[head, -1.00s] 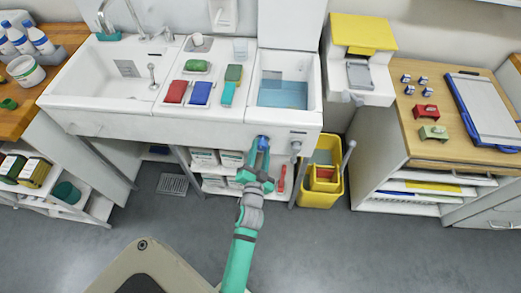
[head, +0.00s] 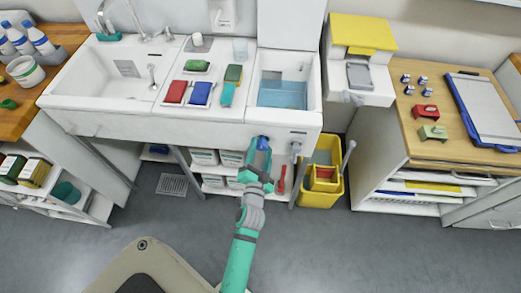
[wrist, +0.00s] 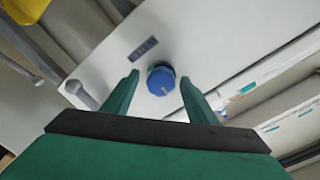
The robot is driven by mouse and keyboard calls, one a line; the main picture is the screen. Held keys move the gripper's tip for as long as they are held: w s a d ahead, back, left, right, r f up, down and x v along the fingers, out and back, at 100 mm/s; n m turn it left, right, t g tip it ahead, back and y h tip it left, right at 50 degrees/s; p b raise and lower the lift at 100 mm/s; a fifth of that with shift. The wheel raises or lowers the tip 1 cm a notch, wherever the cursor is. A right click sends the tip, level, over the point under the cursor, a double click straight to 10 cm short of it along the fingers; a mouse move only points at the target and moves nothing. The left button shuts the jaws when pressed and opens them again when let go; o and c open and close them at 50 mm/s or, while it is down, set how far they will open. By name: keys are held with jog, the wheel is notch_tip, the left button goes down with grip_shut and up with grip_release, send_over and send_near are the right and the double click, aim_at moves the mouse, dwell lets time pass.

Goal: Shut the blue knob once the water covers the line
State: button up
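The blue knob (head: 263,141) is on the front panel of the sink unit, below the right basin. It also shows in the wrist view (wrist: 161,80), with a pale mark on its face. My gripper (head: 257,150) is in front of the knob. In the wrist view, the open fingers of my gripper (wrist: 160,79) are on either side of the knob, with gaps showing; I cannot tell how far past the fingertips it lies. Blue water (head: 282,94) stands in the right basin (head: 313,95). I cannot make out a fill line at this size.
A grey outlet fitting (head: 296,147) sticks out to the right of the knob. A yellow bucket (head: 320,198) stands on the floor below right. Sponges and cloths, such as a blue one (head: 201,93), lie on the middle ledge. The floor in front is clear.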

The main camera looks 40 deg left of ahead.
jog(key=shift+s+d, duration=0.1)
jog(key=shift+s, duration=0.45)
jog(key=v, duration=0.9)
jog(key=shift+s+d, duration=0.25)
jog(key=shift+d, duration=0.1)
jog(key=s+d+r+n+h, duration=0.1)
jog(key=s+d+h, duration=0.3)
jog(key=s+d, duration=0.5)
jog(key=s+d+r+n+h, duration=0.2)
jog(key=s+d+r+h, duration=0.2)
jog(key=s+d, duration=0.5)
jog(key=d, duration=0.8)
jog(key=shift+s+r+h, duration=0.2)
jog(key=shift+s+h, duration=0.1)
jog(key=shift+s, duration=0.1)
